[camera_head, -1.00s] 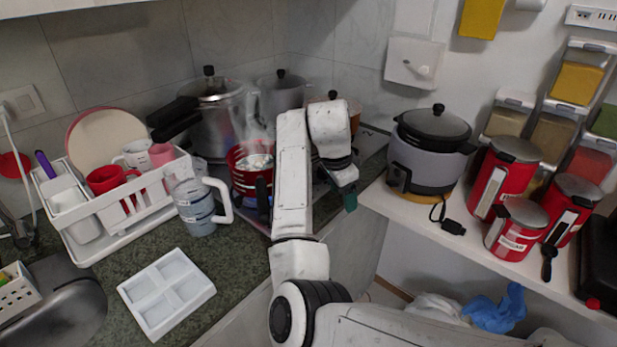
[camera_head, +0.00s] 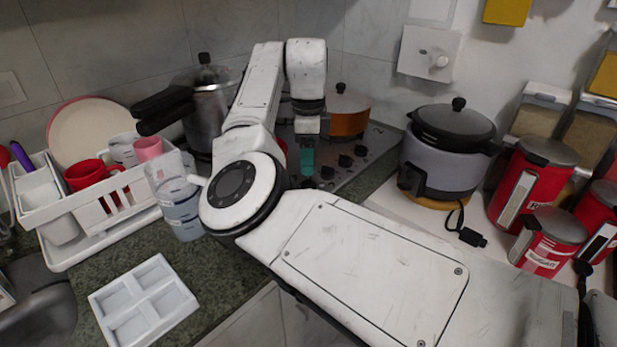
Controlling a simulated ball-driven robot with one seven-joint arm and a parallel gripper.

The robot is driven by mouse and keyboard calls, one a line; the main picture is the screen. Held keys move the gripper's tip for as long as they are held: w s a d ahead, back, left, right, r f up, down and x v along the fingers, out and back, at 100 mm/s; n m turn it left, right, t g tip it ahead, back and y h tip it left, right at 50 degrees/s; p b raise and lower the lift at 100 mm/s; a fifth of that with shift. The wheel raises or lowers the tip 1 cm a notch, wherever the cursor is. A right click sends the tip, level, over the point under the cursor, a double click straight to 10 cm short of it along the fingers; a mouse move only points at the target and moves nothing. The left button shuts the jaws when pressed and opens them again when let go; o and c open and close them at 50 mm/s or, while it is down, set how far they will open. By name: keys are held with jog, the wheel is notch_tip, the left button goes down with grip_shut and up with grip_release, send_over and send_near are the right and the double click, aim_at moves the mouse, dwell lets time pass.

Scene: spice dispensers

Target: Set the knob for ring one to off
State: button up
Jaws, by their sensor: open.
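Several dark knobs (camera_head: 345,160) sit in a row on the right part of the hob (camera_head: 371,161). I cannot read any marks that tell which is for ring one, or how each is turned. My gripper (camera_head: 307,158) hangs at the end of the arm, its teal fingertip pointing down just left of the visible knobs. The gap between the fingers does not show clearly. It appears to hold nothing. My arm hides much of the hob's left and front, and possibly another knob.
An orange pot (camera_head: 347,112) stands on the hob behind the knobs. A steel pressure cooker (camera_head: 207,105) is at the left, partly behind my arm. A grey rice cooker (camera_head: 440,155) stands to the right. A measuring jug (camera_head: 177,205) is close left of my arm.

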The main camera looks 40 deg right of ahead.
aim_at(308, 180)
notch_tip(308, 180, down, 6)
jog(key=shift+f, duration=0.25)
jog(key=shift+c, duration=0.5)
jog(key=c, duration=1)
jog(key=shift+o, duration=0.2)
jog(key=shift+r+p, duration=0.15)
jog(key=shift+p, duration=0.35)
jog(key=shift+r+n+p, duration=0.1)
jog(key=shift+n+p, duration=1)
jog(key=shift+p, duration=0.1)
jog(key=n+p, duration=0.3)
jog(key=shift+f+n, duration=0.2)
jog(key=shift+n, duration=0.1)
